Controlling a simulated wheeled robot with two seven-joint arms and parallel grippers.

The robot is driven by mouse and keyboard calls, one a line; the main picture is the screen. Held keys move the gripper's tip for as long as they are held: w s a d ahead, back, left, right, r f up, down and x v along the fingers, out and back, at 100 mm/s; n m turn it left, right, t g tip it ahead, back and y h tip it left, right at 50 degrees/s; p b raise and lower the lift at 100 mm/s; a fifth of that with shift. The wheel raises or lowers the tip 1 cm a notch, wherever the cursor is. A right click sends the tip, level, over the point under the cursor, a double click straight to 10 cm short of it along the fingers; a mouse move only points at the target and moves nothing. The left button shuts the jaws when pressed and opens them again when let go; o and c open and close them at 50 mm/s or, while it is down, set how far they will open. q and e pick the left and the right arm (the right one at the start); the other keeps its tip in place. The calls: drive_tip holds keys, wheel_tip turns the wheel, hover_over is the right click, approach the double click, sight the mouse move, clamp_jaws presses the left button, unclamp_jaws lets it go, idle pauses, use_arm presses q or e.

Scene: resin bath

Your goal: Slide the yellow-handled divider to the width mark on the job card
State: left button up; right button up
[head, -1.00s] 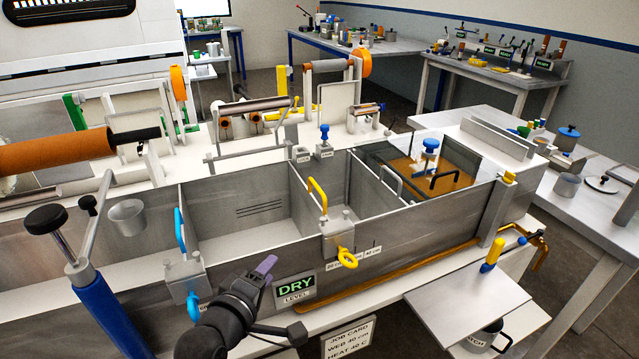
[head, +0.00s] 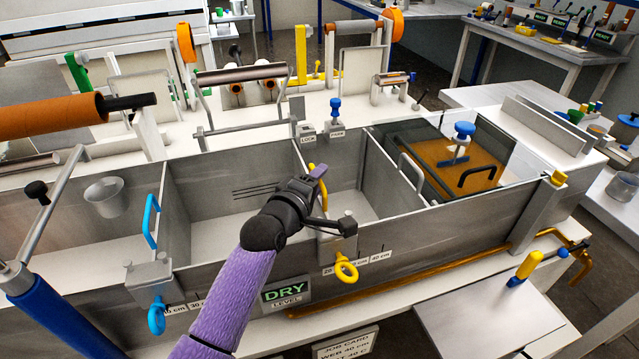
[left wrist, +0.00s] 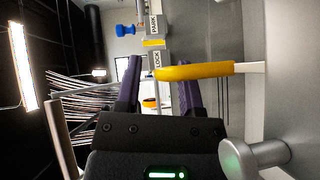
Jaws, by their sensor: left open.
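The yellow-handled divider stands across the steel tank, with its yellow handle (head: 311,173) partly hidden by my left gripper and its yellow ring knob (head: 346,270) on the front wall. My left gripper (head: 317,176) is open at the handle. In the left wrist view, the handle (left wrist: 195,71) crosses the right finger and its end shows between the two fingers (left wrist: 160,85). I cannot tell whether they touch. The scale strip (head: 378,257) reads 40 cm at its right end, right of the ring knob. The job card (head: 346,344), cut off below, reads WEB 40 cm. My right gripper is out of view.
A blue-handled divider (head: 151,222) stands at the left. A grey handle (head: 412,175) stands right of the yellow one. An amber bath (head: 450,152) lies at the right of the tank. A DRY LEVEL sign (head: 285,294) is on the front wall. LOCK and PARK posts stand behind.

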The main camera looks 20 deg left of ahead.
use_arm(q)
drive_tip(key=shift+w+d, duration=0.1)
drive_tip(key=shift+w, duration=0.25)
clamp_jaws()
idle(1.2)
